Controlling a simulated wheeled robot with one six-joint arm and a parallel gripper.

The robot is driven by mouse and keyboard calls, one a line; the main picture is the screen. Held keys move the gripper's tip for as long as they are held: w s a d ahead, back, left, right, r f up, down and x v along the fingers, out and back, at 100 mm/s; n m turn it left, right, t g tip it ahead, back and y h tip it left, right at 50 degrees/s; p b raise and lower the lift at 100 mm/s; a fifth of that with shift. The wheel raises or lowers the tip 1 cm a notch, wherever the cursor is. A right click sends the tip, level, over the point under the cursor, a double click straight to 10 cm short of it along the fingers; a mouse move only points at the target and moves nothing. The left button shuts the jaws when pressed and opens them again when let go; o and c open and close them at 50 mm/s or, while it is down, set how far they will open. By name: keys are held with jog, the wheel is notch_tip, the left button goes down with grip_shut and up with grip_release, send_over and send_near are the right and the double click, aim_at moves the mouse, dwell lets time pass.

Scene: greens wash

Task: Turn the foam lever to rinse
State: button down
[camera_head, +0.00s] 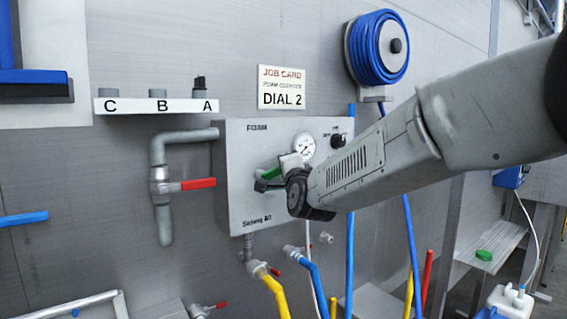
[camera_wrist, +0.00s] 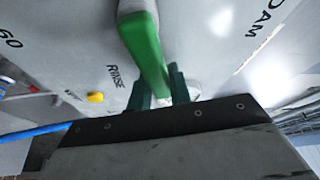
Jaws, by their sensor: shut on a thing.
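The foam lever (camera_head: 271,172) is a green handle on the front of the grey foam box (camera_head: 237,205). In the wrist view the green lever (camera_wrist: 146,50) runs from its pivot at the top down between my two dark fingers. My gripper (camera_wrist: 160,88) is shut on its end. In that view the lever's end lies just right of the RINSE lettering (camera_wrist: 117,76), with the FOAM lettering (camera_wrist: 262,22) farther right. In the head view my gripper (camera_head: 273,180) is partly hidden by my wrist, which also covers part of the box front.
A pressure gauge (camera_head: 303,146) and a black knob (camera_head: 338,139) sit above the lever. A red-handled valve (camera_head: 185,185) is on the pipe to the left. Yellow (camera_head: 272,292) and blue (camera_head: 314,282) hoses hang below. A blue hose reel (camera_head: 377,47) is above my arm.

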jog(key=shift+w+d+f+m+g+h, duration=0.15)
jog(key=shift+f+m+g, duration=0.1)
jog(key=shift+f+m, duration=0.4)
jog(key=shift+s+a+f+m+g+h, duration=0.15)
jog(key=shift+f+m+g, duration=0.15)
jog(key=shift+m, duration=0.65)
jog(key=shift+w+d+f, duration=0.1)
jog(key=c, duration=1.3)
grip_release()
jog(key=v, duration=0.7)
jog(key=shift+s+d, duration=0.15)
jog(key=shift+s, duration=0.25)
